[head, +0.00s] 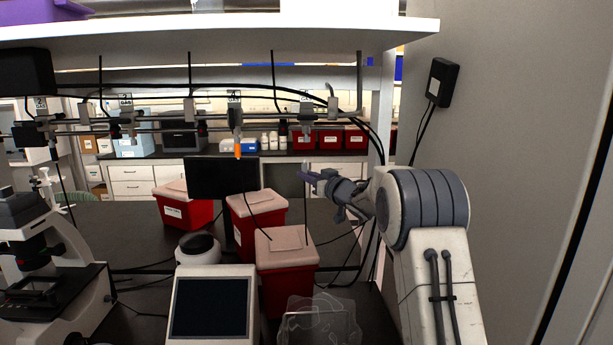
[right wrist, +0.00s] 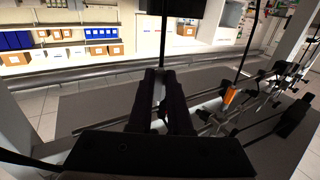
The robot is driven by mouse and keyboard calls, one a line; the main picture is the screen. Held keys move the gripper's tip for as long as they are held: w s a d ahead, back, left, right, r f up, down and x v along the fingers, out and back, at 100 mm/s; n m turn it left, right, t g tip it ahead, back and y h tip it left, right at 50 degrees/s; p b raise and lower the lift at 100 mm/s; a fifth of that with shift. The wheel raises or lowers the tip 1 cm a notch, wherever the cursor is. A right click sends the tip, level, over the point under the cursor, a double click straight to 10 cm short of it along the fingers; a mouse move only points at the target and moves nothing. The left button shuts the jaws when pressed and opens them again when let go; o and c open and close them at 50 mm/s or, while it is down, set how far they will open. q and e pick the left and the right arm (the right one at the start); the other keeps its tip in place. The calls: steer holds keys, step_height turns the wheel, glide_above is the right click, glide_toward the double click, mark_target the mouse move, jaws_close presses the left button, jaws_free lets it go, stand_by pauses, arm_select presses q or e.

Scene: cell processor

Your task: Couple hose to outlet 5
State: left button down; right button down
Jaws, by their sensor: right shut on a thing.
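A row of gas outlets hangs from the rail under the white shelf in the head view. The outlet right of the one marked 4 (head: 235,113) appears to be outlet 5 (head: 306,108); its label is too small to read surely. My right gripper (head: 308,176) is below it, apart from it, and shut on the end of a thin dark hose (head: 306,215) that hangs toward the red boxes. In the right wrist view the fingers (right wrist: 161,92) are close together, largely hiding what they hold. An orange fitting (head: 238,148) hangs below outlet 4. My left gripper is not in view.
Red lidded boxes (head: 288,278) stand on the dark bench below my gripper, beside a dark monitor (head: 221,178). A white device with a screen (head: 211,305) and a microscope (head: 45,265) stand left. A grey wall (head: 500,130) closes the right side.

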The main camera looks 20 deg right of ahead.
steer(key=r+h, duration=0.1)
steer(key=r+m, duration=0.1)
steer(key=r, duration=0.1)
steer(key=s+r+h, duration=0.1)
steer(key=shift+r+m+t+h, duration=0.15)
steer(key=shift+m+t+h, duration=0.15)
stand_by(0.5)
steer(key=m+h+b, duration=0.1)
steer(key=h+b, duration=0.2)
steer(key=b, duration=0.7)
steer(key=m+h+b, duration=0.2)
steer(key=b, duration=0.8)
steer(key=shift+w+m+h, duration=0.1)
steer(key=shift+m+h, duration=0.2)
steer(key=shift+h, duration=0.1)
steer(key=shift+a, duration=0.1)
